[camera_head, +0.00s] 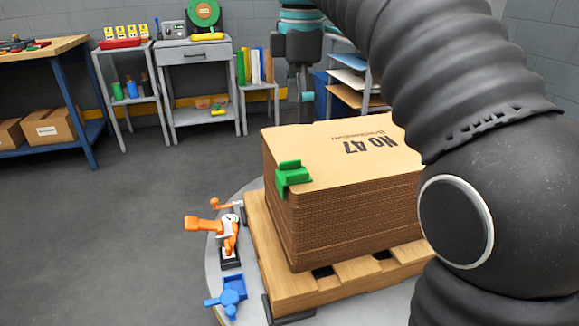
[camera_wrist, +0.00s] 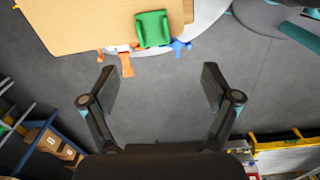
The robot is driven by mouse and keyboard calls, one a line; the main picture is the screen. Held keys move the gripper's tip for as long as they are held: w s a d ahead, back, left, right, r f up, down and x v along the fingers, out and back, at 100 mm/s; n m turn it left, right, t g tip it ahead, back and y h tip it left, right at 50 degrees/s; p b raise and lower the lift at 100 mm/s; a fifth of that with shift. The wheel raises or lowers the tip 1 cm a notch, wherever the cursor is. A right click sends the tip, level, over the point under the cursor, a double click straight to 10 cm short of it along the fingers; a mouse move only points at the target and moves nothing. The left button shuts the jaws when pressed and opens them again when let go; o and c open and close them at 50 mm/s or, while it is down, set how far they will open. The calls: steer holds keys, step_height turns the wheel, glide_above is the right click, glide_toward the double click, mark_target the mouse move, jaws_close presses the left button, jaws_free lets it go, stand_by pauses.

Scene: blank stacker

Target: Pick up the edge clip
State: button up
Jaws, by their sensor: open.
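In the wrist view the edge clip (camera_wrist: 153,29) lies at the top middle, on the stack's edge, beyond my fingertips. My gripper (camera_wrist: 158,78) is open, with nothing between its fingers. In the head view my gripper (camera_head: 306,92) hangs down behind the stack's far left edge, apart from the clip. Its fingers partly overlap there, so their gap is hard to see.
The stack stands on a wooden pallet (camera_head: 262,243) on a round grey platform (camera_head: 221,188). Orange clamp-like tools (camera_head: 207,226) and a blue tool (camera_head: 231,291) lie along its left side. Grey shelves (camera_head: 200,88) stand at the back. The floor (camera_head: 110,230) at left is clear.

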steer(key=a+n, duration=0.1)
steer(key=b, duration=0.1)
glide_above(289, 163)
steer(key=s, duration=0.3)
steer(key=f, duration=0.7)
steer(key=shift+w+d, duration=0.2)
steer(key=shift+w, duration=0.05)
steer(key=shift+w+a+f+b, duration=0.15)
steer(key=shift+f+b, duration=0.15)
steer(key=shift+f, duration=1.2)
steer(key=shift+w+a+f+b, duration=0.1)
steer(key=shift+f+b, duration=0.2)
steer(key=shift+f, duration=1.15)
steer(key=c, duration=1.1)
